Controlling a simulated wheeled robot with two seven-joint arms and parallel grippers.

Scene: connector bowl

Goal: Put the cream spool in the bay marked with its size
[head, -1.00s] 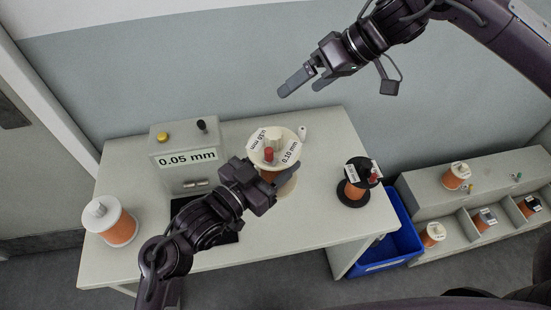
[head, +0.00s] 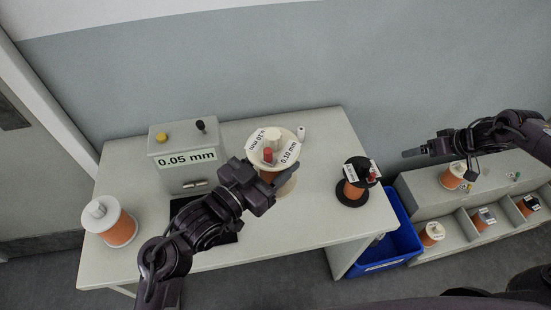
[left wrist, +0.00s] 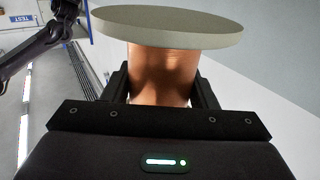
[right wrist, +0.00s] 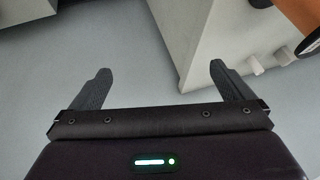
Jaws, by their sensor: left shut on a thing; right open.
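The cream spool (head: 288,140) stands upright at the middle of the table, with 0.10 mm labels, a red knob and a cream knob on its top flange. My left gripper (head: 273,180) is shut on its copper winding; the left wrist view shows the winding (left wrist: 163,72) between the fingers under the flange (left wrist: 165,22). Whether the spool is lifted is hard to tell. My right gripper (head: 415,152) is open and empty in front of the wall, near the bay rack (head: 425,203). Its open fingers show in the right wrist view (right wrist: 157,85). The bay markings are too small to read.
A 0.05 mm machine (head: 170,175) stands at the table's back left. A white-topped spool (head: 118,233) is at the left, a black-flanged spool (head: 354,190) at the right. A blue bin (head: 407,240) sits between table and rack. Several small spools occupy the rack.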

